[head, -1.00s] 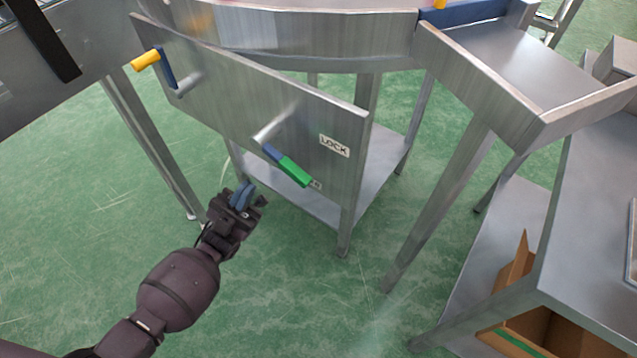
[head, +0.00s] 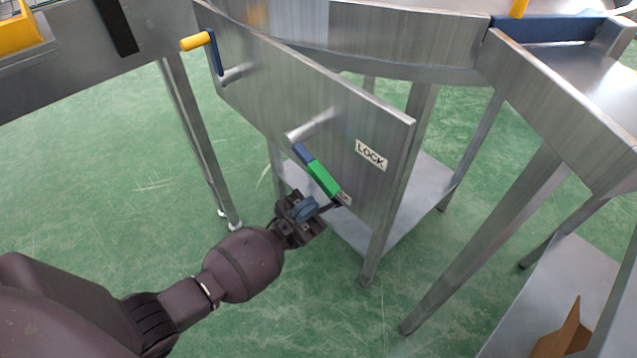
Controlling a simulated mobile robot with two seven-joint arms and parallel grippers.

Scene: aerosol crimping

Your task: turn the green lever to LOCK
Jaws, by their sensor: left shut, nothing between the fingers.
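The green lever (head: 323,180) is mounted on the steel panel by a blue arm on a metal shaft. It points down and to the right, away from the LOCK label (head: 371,155), which is to its upper right. A second small label at the lever's tip is partly hidden. My left gripper (head: 322,208) is shut and empty, just below the lever's lower end. I cannot tell whether it touches the lever. My right gripper is out of view.
A yellow-handled crank (head: 195,41) sticks out of the panel (head: 270,95) at upper left. Steel table legs stand below and right of the panel. A cardboard box (head: 566,335) is on a shelf at lower right. The green floor at left is open.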

